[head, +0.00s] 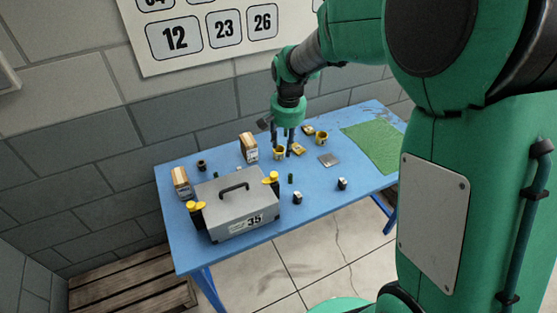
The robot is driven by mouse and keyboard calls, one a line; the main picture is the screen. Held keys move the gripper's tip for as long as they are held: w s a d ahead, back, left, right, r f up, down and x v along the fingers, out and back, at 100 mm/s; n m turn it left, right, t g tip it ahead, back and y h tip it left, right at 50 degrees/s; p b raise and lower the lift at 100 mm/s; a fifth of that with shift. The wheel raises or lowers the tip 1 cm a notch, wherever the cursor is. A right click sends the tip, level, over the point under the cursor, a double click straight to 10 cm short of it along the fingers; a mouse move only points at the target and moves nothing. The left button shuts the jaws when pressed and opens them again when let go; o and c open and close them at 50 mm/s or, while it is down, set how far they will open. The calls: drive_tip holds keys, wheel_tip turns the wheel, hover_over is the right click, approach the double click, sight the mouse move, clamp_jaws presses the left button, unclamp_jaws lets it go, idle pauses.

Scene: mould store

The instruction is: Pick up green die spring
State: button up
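A small dark green upright cylinder (291,178), which looks like the green die spring, stands on the blue table (325,205) just right of the grey case. It is too small to make out coils. My gripper (282,146) points down over the back half of the table, behind the green cylinder in the picture. Its two dark fingers are spread apart and I see nothing held between them. A yellow cup (279,154) shows between and behind the fingers; how high the fingers are above the table is hard to tell.
A grey case (225,192) with yellow-topped clamps fills the front left. Small black-and-white blocks (342,184) (297,197) stand near the front edge. Cartons (249,147) (181,182), another yellow cup (321,138), a metal plate (328,160) and a green mat (374,146) are around. The front right is clear.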

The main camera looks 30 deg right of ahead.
sight(291, 175)
drive_tip(key=w+d+f+m+p, duration=0.1)
drive_tip(key=w+d+f, duration=0.1)
drive_tip(key=f, duration=0.4)
drive_tip(key=w+d+f+m+g+p, duration=0.1)
drive_tip(key=w+d+f, duration=0.2)
drive_tip(key=f, duration=0.4)
drive_tip(key=shift+w+d+m+g, duration=0.3)
drive_tip(key=shift+d+m, duration=0.1)
drive_tip(key=shift+d, duration=0.25)
drive_tip(key=shift+s+f, duration=0.1)
drive_tip(key=shift+f, duration=0.1)
drive_tip(key=shift+f+b, duration=0.8)
drive_tip(key=shift+f, duration=3.35)
drive_tip(key=shift+f, duration=0.1)
drive_tip(key=shift+w+a+f+b, duration=0.1)
drive_tip(key=shift+f+b, duration=0.15)
drive_tip(key=shift+f, duration=0.6)
drive_tip(key=shift+w+d+f+b, duration=0.15)
drive_tip(key=shift+f+b, duration=0.15)
drive_tip(key=shift+f, duration=0.5)
drive_tip(key=shift+w+a+f+b, duration=0.15)
drive_tip(key=shift+f+b, duration=0.1)
drive_tip(key=shift+f, duration=0.6)
drive_tip(key=shift+s, duration=0.1)
clamp_jaws()
